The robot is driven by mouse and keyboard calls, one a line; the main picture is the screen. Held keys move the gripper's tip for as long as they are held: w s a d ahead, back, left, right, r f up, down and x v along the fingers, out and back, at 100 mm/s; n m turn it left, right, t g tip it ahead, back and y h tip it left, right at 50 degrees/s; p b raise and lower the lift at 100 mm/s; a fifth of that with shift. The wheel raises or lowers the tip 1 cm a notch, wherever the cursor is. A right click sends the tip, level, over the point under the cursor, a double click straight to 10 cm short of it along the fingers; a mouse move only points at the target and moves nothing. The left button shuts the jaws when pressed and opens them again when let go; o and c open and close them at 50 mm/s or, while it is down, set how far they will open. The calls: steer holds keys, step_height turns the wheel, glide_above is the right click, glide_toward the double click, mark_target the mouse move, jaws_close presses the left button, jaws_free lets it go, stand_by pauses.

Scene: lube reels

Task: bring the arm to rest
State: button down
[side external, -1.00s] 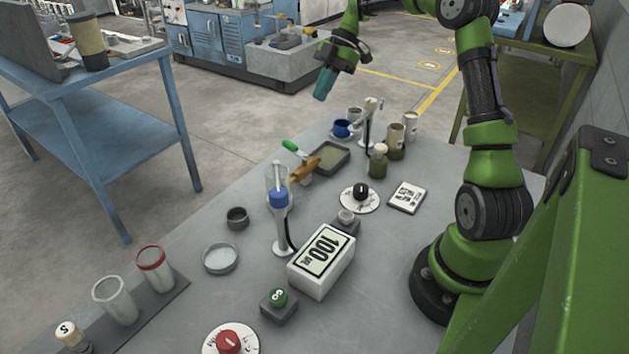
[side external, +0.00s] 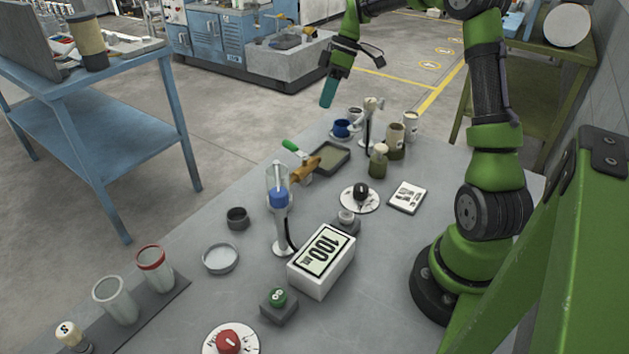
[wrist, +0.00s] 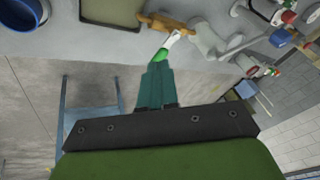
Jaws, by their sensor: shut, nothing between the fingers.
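My gripper (side external: 328,92) hangs in the air above the far left edge of the grey table (side external: 200,292), clear of everything on it. Its teal fingers are together, point down and hold nothing. In the wrist view the shut fingers (wrist: 155,85) reach up from the dark mount. Beyond their tips show a green-tipped handle (wrist: 160,57) and a brown valve body (wrist: 163,22).
A shallow tray (side external: 331,157), a blue cup (side external: 341,128) and several jars stand below my gripper. A clear tube stand (side external: 279,205) and a white box marked 100 (side external: 322,262) stand nearer. A blue bench (side external: 105,150) is at the left.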

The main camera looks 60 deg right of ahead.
steer(key=s+a+r+m+t+h, duration=0.1)
steer(key=s+a+r+m+t, duration=0.3)
steer(key=s+a, duration=0.6)
steer(key=s+a+r+m+t+h, duration=0.2)
steer(key=s+a+m, duration=0.5)
steer(key=a, duration=0.4)
steer(key=w+d+f+n+g, duration=0.15)
steer(key=w+d+g, duration=0.25)
steer(key=w+d, duration=1.45)
steer(key=s+a+x, duration=0.1)
steer(key=x, duration=1.2)
steer(key=shift+a+f, duration=0.2)
steer(key=shift+a, duration=0.05)
